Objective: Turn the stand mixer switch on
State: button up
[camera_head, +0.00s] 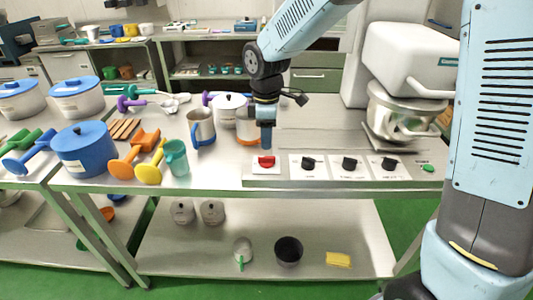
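The stand mixer (412,62) is large and white, with a metal bowl (405,108), at the right back of the table. A row of controls lies along the table's front edge. A red knob (266,161) on a white plate is at its left end. Black knobs (308,163), (349,164) and (389,164) follow on white plates, then a green button (428,168). The labels are too small to read. My gripper (267,146) points down just above or behind the red knob. Its fingers appear edge-on, so contact and opening cannot be told.
Left of my gripper stand a metal mug with blue handle (201,128), a white lidded pot (229,110), a teal cup (177,157) and a blue pot (84,149). The table between my gripper and the mixer is mostly clear. A lower shelf (215,255) holds several items.

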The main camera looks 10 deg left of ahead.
aim_at(267, 156)
jog(key=shift+f, duration=3.2)
grip_shut()
